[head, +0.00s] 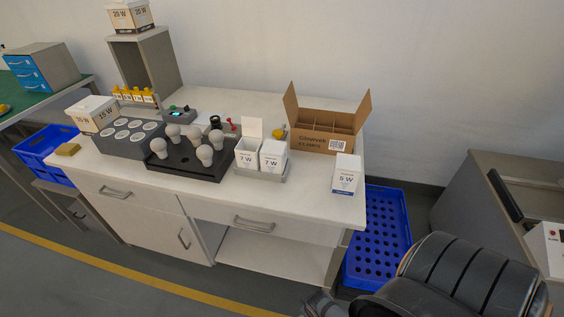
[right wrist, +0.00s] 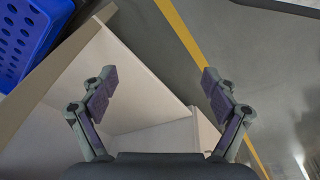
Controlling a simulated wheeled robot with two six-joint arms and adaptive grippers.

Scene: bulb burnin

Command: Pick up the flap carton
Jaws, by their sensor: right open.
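A small white 7 W carton (head: 247,157) with its flap standing up sits in a grey tray (head: 262,177) on the bench. A second white 7 W carton (head: 273,157), apparently closed, stands to its right in the same tray. A larger brown cardboard box (head: 325,138) with raised flaps and inner dividers stands behind them to the right. My right gripper shows in the right wrist view (right wrist: 158,95), open and empty, with the floor and the bench's lower part beyond it. My right arm is low at the lower right in the head view, below the bench top. My left gripper is out of view.
A white 5 W carton (head: 346,175) stands near the bench's right front edge. A black tray (head: 190,165) with several bulbs lies left of the cartons. A blue crate (head: 378,235) is on the floor right of the bench. The bench's front strip is mostly clear.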

